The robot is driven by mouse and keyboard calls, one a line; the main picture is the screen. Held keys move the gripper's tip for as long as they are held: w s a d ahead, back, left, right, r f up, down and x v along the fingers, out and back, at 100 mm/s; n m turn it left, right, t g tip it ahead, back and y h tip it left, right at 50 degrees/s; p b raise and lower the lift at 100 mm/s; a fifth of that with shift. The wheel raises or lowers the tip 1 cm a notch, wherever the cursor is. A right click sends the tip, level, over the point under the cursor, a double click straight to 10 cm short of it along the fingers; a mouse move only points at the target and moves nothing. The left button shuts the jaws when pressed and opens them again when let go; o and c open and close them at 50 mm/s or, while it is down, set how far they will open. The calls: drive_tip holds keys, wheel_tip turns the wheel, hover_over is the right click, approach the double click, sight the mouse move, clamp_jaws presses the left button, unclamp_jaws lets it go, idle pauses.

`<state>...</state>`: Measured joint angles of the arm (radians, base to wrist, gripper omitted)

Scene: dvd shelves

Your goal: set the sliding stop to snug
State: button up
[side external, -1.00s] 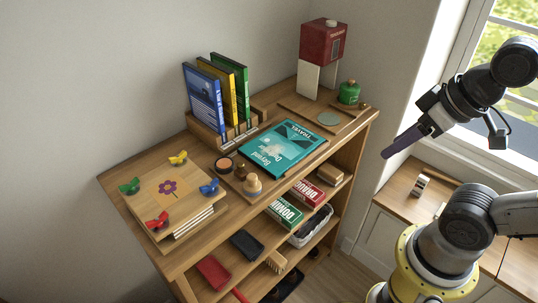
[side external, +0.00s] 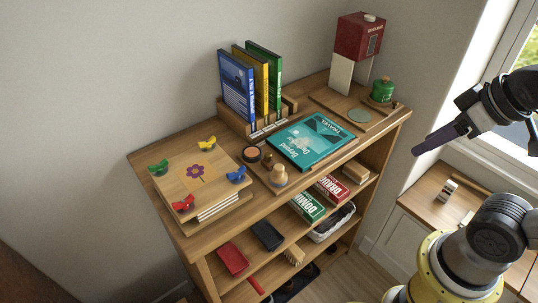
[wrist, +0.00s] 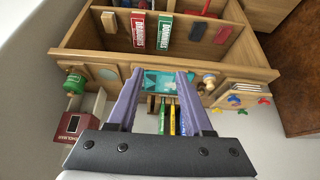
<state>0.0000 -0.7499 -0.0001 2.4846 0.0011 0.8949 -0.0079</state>
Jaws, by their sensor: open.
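A wooden rack (side external: 234,123) stands at the back of the shelf top, with blue (side external: 236,88), yellow (side external: 260,78) and green (side external: 271,75) cases upright in it. A pale, marked strip (side external: 268,127) runs along its front. A wooden block at the rack's right end (side external: 291,103) may be the sliding stop; its setting is too small to read. My gripper (side external: 418,150) is in the air right of the shelf, apart from the rack. In the wrist view its purple fingers (wrist: 160,73) are spread and empty, with the cases partly visible between them.
A teal travel book (side external: 312,140) lies in front of the rack. A red-and-white dispenser (side external: 358,40) and green jar (side external: 382,90) stand at right. A wooden flower press (side external: 200,180) with coloured wing nuts is at left. Small round items (side external: 278,175) stand near the front edge.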

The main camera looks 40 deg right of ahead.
drive_tip(key=w+a+r+n, duration=0.1)
drive_tip(key=w+a+r, duration=0.1)
drive_tip(key=w+r, duration=0.4)
drive_tip(key=n+g+y, duration=0.2)
drive_tip(key=n, duration=0.2)
hover_over(268, 153)
drive_tip(key=s+d, duration=0.2)
drive_tip(key=s, duration=0.4)
wheel_tip(268, 153, down, 5)
drive_tip(key=shift+m, duration=0.3)
drive_tip(key=x, duration=0.8)
drive_tip(key=w+x, duration=0.1)
drive_tip(key=x, duration=0.4)
drive_tip(key=shift+d+r, duration=0.15)
drive_tip(key=shift+d, duration=0.05)
clamp_jaws()
